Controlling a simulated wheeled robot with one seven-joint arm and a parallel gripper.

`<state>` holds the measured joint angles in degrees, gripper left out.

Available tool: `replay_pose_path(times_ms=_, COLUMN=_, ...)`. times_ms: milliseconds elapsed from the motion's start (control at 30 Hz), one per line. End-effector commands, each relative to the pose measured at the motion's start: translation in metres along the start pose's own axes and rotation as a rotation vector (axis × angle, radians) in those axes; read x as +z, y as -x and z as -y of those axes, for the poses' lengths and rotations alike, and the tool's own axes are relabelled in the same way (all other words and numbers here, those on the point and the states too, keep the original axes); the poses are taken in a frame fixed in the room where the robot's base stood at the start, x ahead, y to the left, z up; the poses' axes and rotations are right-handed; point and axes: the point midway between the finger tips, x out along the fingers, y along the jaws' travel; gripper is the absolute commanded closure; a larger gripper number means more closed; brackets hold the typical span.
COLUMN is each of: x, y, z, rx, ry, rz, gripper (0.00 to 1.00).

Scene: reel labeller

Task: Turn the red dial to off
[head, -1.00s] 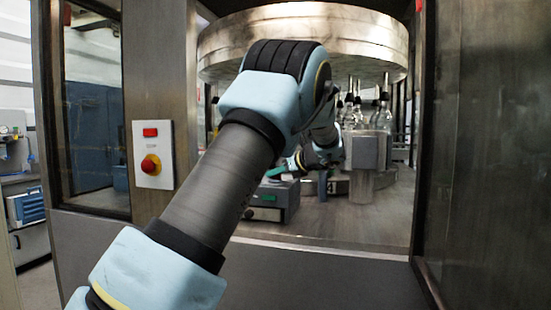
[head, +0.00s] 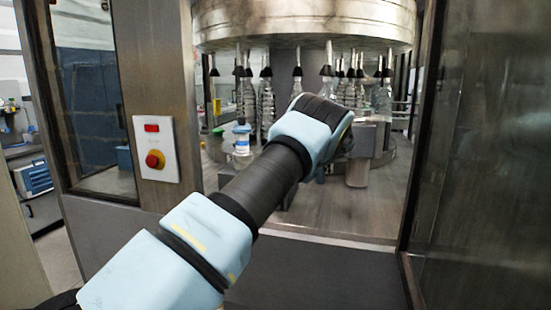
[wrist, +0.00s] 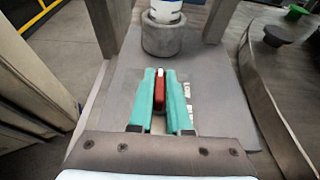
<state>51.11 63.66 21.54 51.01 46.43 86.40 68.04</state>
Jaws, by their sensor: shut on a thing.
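The red dial (wrist: 159,92) is a narrow red bar with a white tip, on a grey box top (wrist: 118,92) in the wrist view. The teal fingers of my gripper (wrist: 160,78) stand on both sides of it and are shut on it. The dial's white tip points up the picture, away from the wrist. Small pale labels (wrist: 188,92) show beside the right finger, too small to read. In the head view my arm hides the dial, the box and my gripper.
A grey round holder (wrist: 164,38) with a white and blue container (wrist: 163,12) stands just beyond the dial. Grey posts flank it. In the head view, a machine with hanging bottles (head: 265,100) fills the back. A stop panel (head: 156,150) is at left, and a metal door (head: 480,150) at right.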

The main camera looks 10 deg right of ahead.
Motion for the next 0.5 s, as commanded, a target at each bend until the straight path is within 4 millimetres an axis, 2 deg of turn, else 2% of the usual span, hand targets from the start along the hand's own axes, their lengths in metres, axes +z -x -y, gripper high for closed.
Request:
replay_pose_path(times_ms=367, x=0.0014, y=-0.001, z=-0.0001, rx=0.005, ry=0.003, rz=0.002, gripper=1.0)
replay_pose_path(times_ms=400, x=0.0014, y=-0.0011, z=-0.0001, rx=0.005, ry=0.003, rz=0.002, gripper=0.8)
replay_pose_path(times_ms=500, x=0.0011, y=-0.0009, z=-0.0001, rx=0.004, ry=0.003, rz=0.002, gripper=0.69)
